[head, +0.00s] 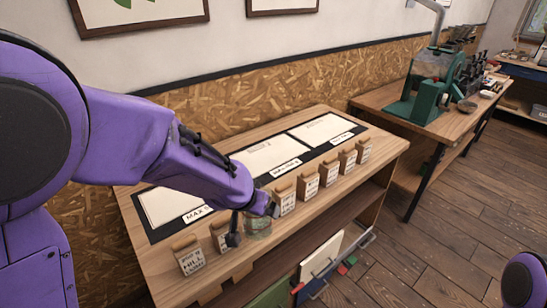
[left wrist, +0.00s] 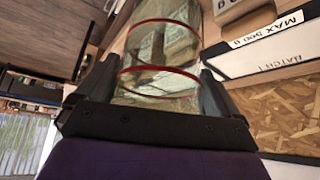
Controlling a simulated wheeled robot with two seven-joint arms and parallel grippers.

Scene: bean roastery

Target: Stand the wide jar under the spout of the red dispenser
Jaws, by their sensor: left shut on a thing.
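A clear, greenish glass jar (left wrist: 160,50) with two red bands fills the middle of the left wrist view, and bags show through it. It also appears in the head view (head: 259,226) at the table's front, in a row of paper bags. My left gripper (left wrist: 155,82) is shut on the jar, one finger on each side; in the head view the gripper (head: 252,214) partly hides it. I cannot tell whether the jar touches the tabletop. No red dispenser is in view. My right gripper is out of view.
Labelled paper bags (head: 307,184) line the wooden table's front edge on both sides of the jar. Behind them lies a black mat with white sheets (head: 272,157). A green machine (head: 432,88) stands on a farther table. The floor (head: 445,215) at right is clear.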

